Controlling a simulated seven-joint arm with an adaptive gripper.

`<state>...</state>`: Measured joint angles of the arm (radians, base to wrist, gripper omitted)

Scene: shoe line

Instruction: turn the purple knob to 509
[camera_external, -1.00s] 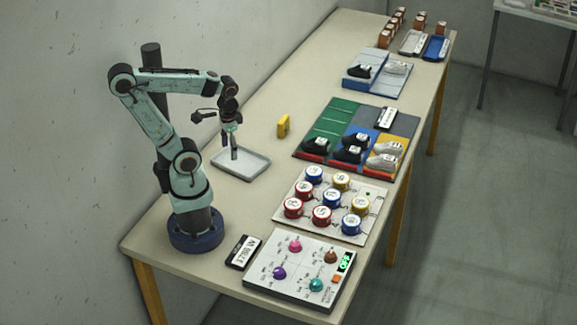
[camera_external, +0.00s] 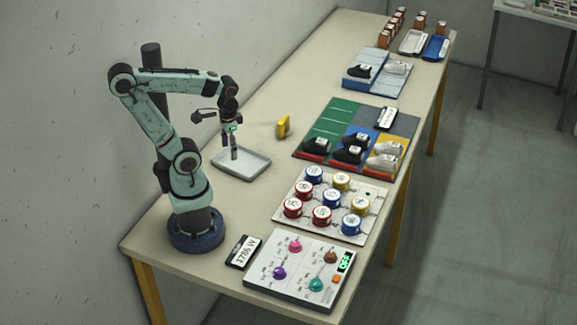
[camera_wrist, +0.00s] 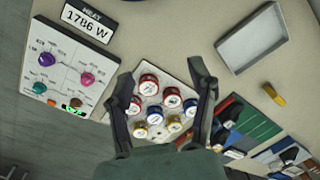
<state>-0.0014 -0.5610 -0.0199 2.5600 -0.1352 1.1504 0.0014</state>
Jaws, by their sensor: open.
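The purple knob (camera_external: 279,273) is on the lower left of a white control panel (camera_external: 262,288) at the near end of the table. In the wrist view the purple knob (camera_wrist: 47,59) is at the upper left, on the panel (camera_wrist: 62,77). Its pointer setting is too small to read. My gripper (camera_external: 234,156) hangs above the grey tray, well apart from the panel. In the wrist view my gripper (camera_wrist: 162,88) is open, its two fingers spread and nothing between them. A sign (camera_wrist: 90,18) beside the panel reads 1786 W.
The panel also has a pink knob (camera_external: 295,246), a brown knob (camera_external: 330,257), a teal knob (camera_external: 316,284) and a green display (camera_external: 345,262). A board of round red, blue and yellow pieces (camera_external: 322,216) lies behind it. A grey tray (camera_external: 256,175) and yellow block (camera_external: 283,127) are nearby.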

